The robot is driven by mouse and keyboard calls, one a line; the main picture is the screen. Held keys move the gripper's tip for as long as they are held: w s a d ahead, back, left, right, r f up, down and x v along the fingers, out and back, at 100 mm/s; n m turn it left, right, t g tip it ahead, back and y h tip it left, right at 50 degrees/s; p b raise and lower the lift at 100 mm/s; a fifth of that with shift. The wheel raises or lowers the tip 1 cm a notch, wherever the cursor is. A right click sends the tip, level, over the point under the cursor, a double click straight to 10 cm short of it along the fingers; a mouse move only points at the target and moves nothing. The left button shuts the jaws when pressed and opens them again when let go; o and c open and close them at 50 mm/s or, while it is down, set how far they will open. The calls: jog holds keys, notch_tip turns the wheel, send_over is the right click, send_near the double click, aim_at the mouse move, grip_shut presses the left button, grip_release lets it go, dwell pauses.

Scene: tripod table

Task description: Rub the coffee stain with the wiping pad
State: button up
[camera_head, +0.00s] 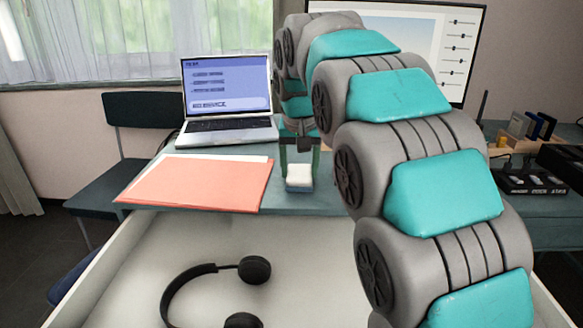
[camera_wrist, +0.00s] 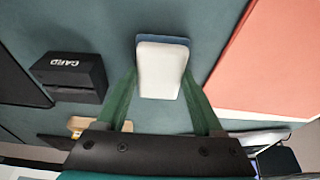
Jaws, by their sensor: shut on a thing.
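The wiping pad (camera_head: 299,174) is a small white block with a blue underside. It is between the two green fingers of my gripper (camera_head: 300,178), at the front part of the blue-green tabletop. In the wrist view the pad (camera_wrist: 161,75) fills the gap between the fingers of my gripper (camera_wrist: 160,85), which is shut on it. The blue layer shows at its far edge, toward the table. I cannot tell whether the pad touches the tabletop. No coffee stain shows in either view; the pad and arm hide part of the table.
An orange folder (camera_head: 200,184) lies left of the pad, with an open laptop (camera_head: 228,100) behind it. A black box marked CARD (camera_wrist: 75,76) is left in the wrist view. Below the table's front edge, an open white drawer (camera_head: 310,255) holds black headphones (camera_head: 190,280).

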jog(key=shift+s+d, duration=0.1)
jog(key=shift+d, duration=1.9)
jog(key=shift+a, duration=2.05)
jog(key=shift+a+f+p, duration=0.1)
jog(key=shift+a+p, duration=0.3)
jog(key=shift+a, duration=1.5)
notch_tip(320, 180, up, 2)
jog(key=shift+r+p, duration=0.1)
jog(key=shift+p, duration=0.5)
jog(key=shift+r, duration=1.9)
